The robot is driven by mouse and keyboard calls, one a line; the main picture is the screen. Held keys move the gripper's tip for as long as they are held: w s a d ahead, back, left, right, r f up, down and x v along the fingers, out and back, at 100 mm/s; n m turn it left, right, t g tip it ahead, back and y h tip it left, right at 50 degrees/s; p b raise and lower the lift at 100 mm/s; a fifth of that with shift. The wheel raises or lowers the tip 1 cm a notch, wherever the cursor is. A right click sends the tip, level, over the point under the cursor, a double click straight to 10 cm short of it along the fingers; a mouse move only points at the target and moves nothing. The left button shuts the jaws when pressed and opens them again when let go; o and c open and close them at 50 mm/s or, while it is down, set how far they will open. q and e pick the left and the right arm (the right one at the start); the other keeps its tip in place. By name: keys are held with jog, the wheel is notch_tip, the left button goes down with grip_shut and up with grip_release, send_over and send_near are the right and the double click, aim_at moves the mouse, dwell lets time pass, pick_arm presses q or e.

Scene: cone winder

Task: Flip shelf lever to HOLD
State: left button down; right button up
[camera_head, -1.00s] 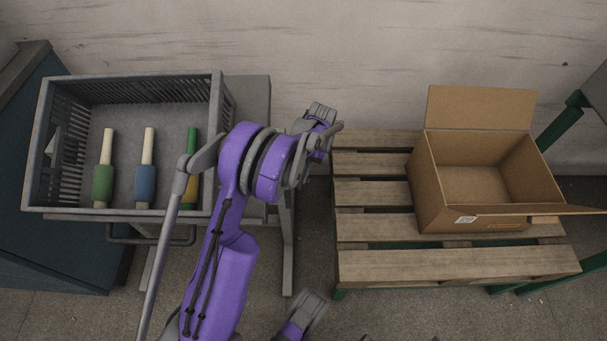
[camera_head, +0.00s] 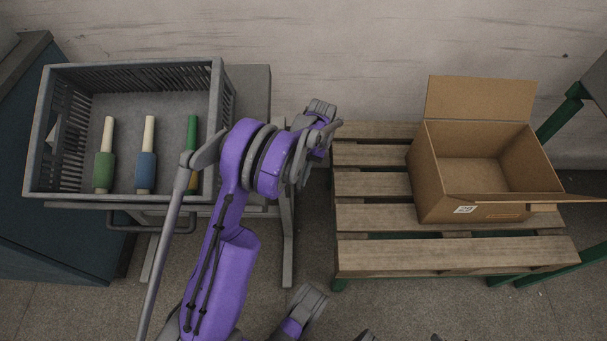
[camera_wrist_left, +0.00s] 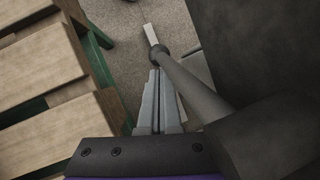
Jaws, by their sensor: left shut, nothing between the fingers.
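My left arm (camera_head: 225,255) reaches up the middle of the head view. Its end is above the gap between the crate's stand and the pallet, and it hides what lies beneath. In the left wrist view my left gripper (camera_wrist_left: 157,100) points at the floor, shut and empty. Just beside its fingers, on the right, runs a grey rod (camera_wrist_left: 195,88) with a dark round collar and a pale piece beyond it. I cannot tell whether this rod is the shelf lever, or whether the fingers touch it. No HOLD mark is readable. A purple and grey part (camera_head: 308,305) at the bottom may belong to my right arm.
A grey crate (camera_head: 30,135) on a stand holds a green, a blue and a partly hidden green-yellow bobbin. A wooden pallet (camera_head: 440,253) on a green frame carries an open cardboard box (camera_head: 425,185). A wall stands behind. Floor shows between stand and pallet.

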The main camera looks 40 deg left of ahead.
pick_arm(q)
jog(key=shift+s+d+r+g+h, duration=0.15)
jog(key=shift+s+d+g+h, duration=0.2)
jog(key=shift+s+g, duration=0.15)
pick_arm(e)
jog(key=shift+w+f, duration=0.1)
jog(key=shift+f, duration=0.15)
pick_arm(q)
jog(key=shift+w, duration=0.1)
